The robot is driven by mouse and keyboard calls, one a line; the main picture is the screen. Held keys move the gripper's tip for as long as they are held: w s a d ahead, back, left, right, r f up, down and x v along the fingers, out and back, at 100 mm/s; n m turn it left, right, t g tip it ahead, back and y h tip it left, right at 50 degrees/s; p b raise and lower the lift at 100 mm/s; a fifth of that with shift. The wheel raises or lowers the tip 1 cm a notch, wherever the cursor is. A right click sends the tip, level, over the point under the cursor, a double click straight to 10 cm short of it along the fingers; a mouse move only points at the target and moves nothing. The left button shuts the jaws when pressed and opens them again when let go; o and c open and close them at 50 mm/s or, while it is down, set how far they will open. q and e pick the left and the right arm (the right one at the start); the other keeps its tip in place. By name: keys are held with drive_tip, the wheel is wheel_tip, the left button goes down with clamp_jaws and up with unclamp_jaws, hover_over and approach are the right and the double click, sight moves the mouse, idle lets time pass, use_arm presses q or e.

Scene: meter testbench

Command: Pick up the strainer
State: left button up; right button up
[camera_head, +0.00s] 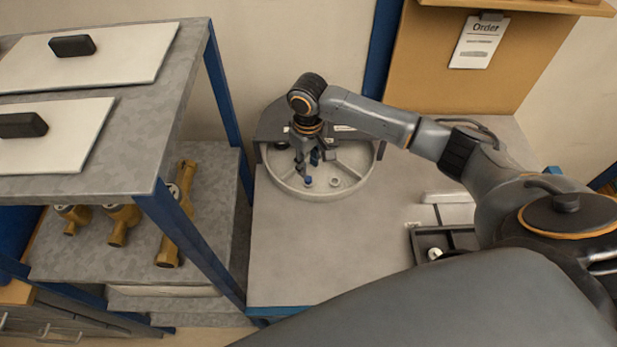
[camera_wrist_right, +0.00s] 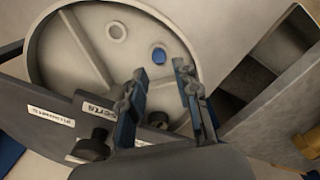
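A round grey tray (camera_head: 357,180) with raised dividers stands on the bench and also fills the upper left of the right wrist view (camera_wrist_right: 38,62). In it lies a small round blue piece (camera_wrist_right: 158,55), also visible in the head view (camera_head: 308,181). A pale ring (camera_wrist_right: 117,30) lies in the tray beside it. I cannot tell for certain which is the strainer. My right gripper (camera_wrist_right: 161,70) is open and empty above the tray. Its fingertips are apart, with the blue piece just beyond them in the wrist view. My left gripper is not in view.
A metal shelf (camera_head: 160,95) with blue posts stands at left, holding white plates and brass meter bodies (camera_head: 172,222). A small dark tray (camera_head: 430,240) sits on the right of the bench. The front bench top (camera_head: 320,250) is clear.

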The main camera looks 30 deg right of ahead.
sight(308, 178)
wheel_tip(308, 178, down, 2)
drive_tip(key=shift+w+f+p, duration=0.1)
drive_tip(key=shift+w+p, duration=0.05)
drive_tip(key=shift+p, duration=0.5)
wheel_tip(308, 178, down, 3)
drive_tip(key=shift+f+p, duration=0.1)
drive_tip(key=shift+p, duration=0.3)
drive_tip(key=shift+f, duration=0.15)
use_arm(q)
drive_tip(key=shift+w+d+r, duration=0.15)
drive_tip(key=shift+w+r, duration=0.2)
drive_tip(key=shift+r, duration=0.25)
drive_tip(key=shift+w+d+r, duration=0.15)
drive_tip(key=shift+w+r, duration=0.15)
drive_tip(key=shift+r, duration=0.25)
use_arm(e)
drive_tip(key=shift+d, duration=0.1)
drive_tip(key=c, duration=0.5)
